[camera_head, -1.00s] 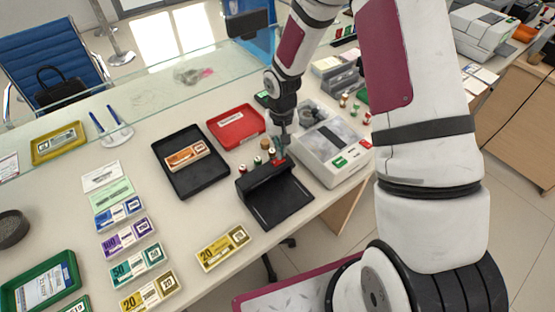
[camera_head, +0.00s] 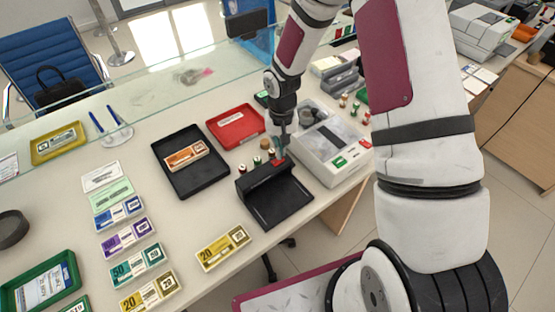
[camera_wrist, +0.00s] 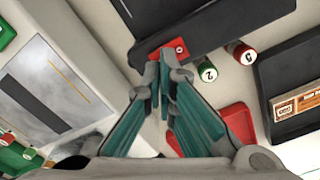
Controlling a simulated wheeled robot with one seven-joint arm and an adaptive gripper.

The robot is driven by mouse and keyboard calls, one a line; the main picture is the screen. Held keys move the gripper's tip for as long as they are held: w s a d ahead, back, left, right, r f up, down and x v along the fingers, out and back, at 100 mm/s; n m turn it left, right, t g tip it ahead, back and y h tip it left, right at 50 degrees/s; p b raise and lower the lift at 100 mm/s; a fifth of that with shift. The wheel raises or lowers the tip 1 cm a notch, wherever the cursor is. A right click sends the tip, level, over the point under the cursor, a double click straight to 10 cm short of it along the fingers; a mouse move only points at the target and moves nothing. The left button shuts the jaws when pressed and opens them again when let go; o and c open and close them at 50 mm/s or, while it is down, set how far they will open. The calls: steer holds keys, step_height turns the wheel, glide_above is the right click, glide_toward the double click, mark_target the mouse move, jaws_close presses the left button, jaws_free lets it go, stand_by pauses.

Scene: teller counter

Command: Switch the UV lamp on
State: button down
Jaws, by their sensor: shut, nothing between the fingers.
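The UV lamp (camera_head: 262,175) is a black device with a hood and a flat black base, standing near the counter's front edge. A red switch (camera_wrist: 181,48) sits at the end of its black hood (camera_wrist: 225,22). My gripper (camera_head: 281,154) points down at this switch end. In the wrist view my gripper (camera_wrist: 164,56) is shut and empty, its fingertips overlapping the red switch and hiding part of it. I cannot tell whether they touch it or whether the switch is pressed. No glow shows under the hood.
A white-grey counting machine (camera_head: 330,150) stands close on the right. Coin rolls (camera_wrist: 208,73) stand beside the lamp. A red tray (camera_head: 238,126) and a black tray (camera_head: 190,178) with an orange note bundle (camera_head: 187,155) lie to the left. A yellow bundle (camera_head: 223,248) lies in front.

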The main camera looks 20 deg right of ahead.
steer(key=shift+f+b, duration=0.35)
steer(key=shift+f, duration=0.8)
stand_by(0.8)
steer(key=shift+r, duration=0.1)
steer(key=shift+r+p, duration=1.1)
steer(key=shift+r, duration=2.35)
steer(key=shift+r, duration=0.15)
steer(key=s+d+r+n+t+h, duration=0.1)
steer(key=s+r, duration=0.3)
steer(key=r, duration=0.7)
steer(key=s+r+t, duration=0.2)
steer(key=s+r, duration=0.1)
steer(key=r, duration=0.8)
steer(key=s+r+t, duration=0.1)
steer(key=s+r, duration=0.4)
steer(key=s, duration=0.4)
steer(key=s+a+r+n+t+y, duration=0.1)
steer(key=s+r, duration=0.4)
steer(key=s, duration=0.4)
steer(key=shift+r+t+b, duration=0.15)
steer(key=shift+t+b, duration=0.15)
